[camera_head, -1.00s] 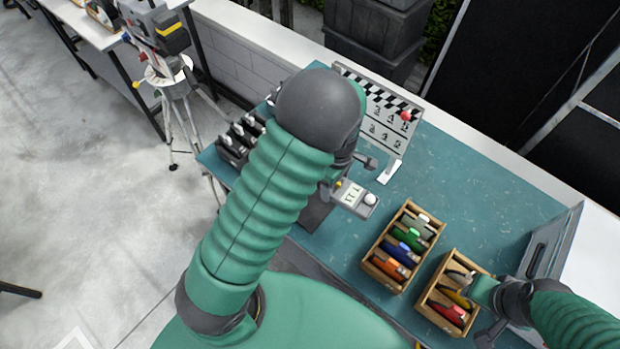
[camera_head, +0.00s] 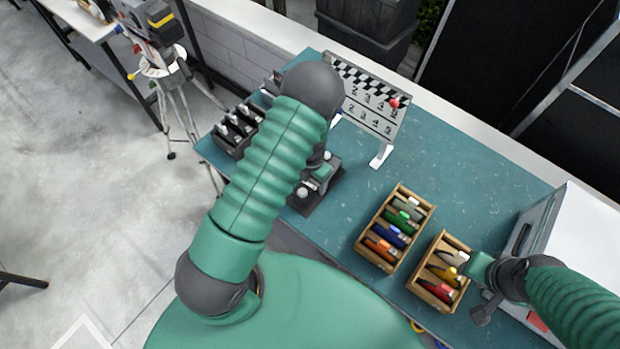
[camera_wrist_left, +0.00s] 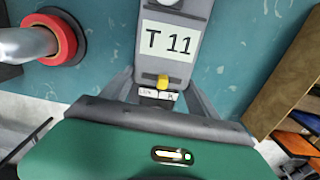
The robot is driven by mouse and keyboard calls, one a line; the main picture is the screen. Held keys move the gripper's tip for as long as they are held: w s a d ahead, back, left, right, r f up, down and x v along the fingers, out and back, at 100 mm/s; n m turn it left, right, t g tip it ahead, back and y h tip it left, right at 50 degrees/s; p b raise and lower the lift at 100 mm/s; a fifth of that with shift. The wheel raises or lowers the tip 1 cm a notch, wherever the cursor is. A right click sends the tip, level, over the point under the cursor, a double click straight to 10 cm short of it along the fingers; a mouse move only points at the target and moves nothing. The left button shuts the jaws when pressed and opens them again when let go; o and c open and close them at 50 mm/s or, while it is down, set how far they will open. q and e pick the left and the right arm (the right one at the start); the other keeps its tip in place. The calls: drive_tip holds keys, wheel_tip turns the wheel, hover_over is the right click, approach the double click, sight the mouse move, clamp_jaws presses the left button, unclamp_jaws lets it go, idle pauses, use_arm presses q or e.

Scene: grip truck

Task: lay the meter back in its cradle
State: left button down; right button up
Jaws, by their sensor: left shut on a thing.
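The meter (camera_wrist_left: 172,45) is a grey body with a white "T 11" label and a yellow button. In the left wrist view it lies between the fingers of my left gripper (camera_wrist_left: 162,92), which is shut on it. In the head view my left gripper (camera_head: 322,172) is partly hidden by its own arm. The meter's white dome (camera_head: 302,193) shows just below it, over the dark cradle (camera_head: 323,199). I cannot tell whether the meter touches the cradle. My right gripper (camera_head: 482,269) is beside a wooden box; its fingers are unclear.
Two wooden boxes (camera_head: 362,246) of coloured clips stand on the teal table (camera_head: 470,200). A clapperboard (camera_head: 362,98) stands at the back, a dark rack (camera_head: 234,133) at the left. A grey case (camera_head: 545,220) is at the right. The table's middle is clear.

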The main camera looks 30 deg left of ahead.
use_arm(q)
drive_tip(key=shift+d+f, duration=0.1)
drive_tip(key=shift+f, duration=0.25)
drive_tip(key=shift+d, duration=0.1)
drive_tip(key=shift+a, duration=0.35)
drive_tip(key=shift+a+f+m, duration=0.1)
drive_tip(key=shift+m, duration=0.2)
use_arm(e)
drive_tip(key=shift+a+f, duration=0.15)
drive_tip(key=shift+f, duration=0.15)
use_arm(q)
drive_tip(key=shift+s+d+r, duration=0.15)
drive_tip(key=shift+d+r, duration=0.1)
drive_tip(key=shift+d, duration=0.2)
use_arm(e)
drive_tip(key=shift+d+r, duration=0.2)
drive_tip(key=shift+d, duration=0.2)
use_arm(q)
drive_tip(key=shift+a, duration=0.15)
use_arm(e)
drive_tip(key=shift+a, duration=0.15)
